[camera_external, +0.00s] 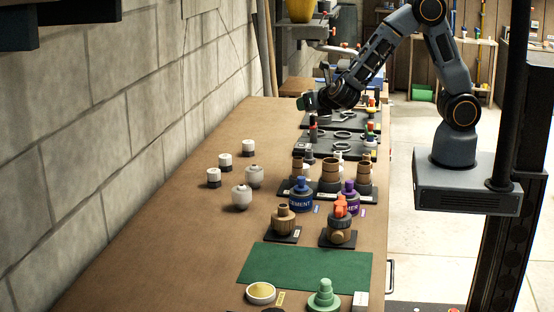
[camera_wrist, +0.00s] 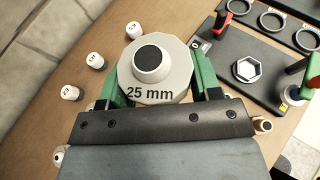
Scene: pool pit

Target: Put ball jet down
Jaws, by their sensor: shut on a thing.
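In the wrist view, my gripper (camera_wrist: 152,82) is shut on the ball jet (camera_wrist: 175,68), a white faceted piece with a raised round collar, a dark opening and the marking "25 mm". The green fingers grip it from both sides, and it hides what lies right below. In the external view, my gripper (camera_external: 308,101) is over the far part of the bench; the ball jet cannot be made out clearly there. Two rounded white fittings (camera_external: 242,198) of similar look stand on the bench nearer the camera.
The long wooden bench (camera_external: 170,240) runs along a block wall. Three small white-and-black pieces (camera_external: 225,161) stand left of the middle. Black boards (camera_external: 325,147) with rings, brown fittings (camera_external: 330,170) and cement cans (camera_external: 301,196) line the right side. A green mat (camera_external: 305,266) lies bare in front.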

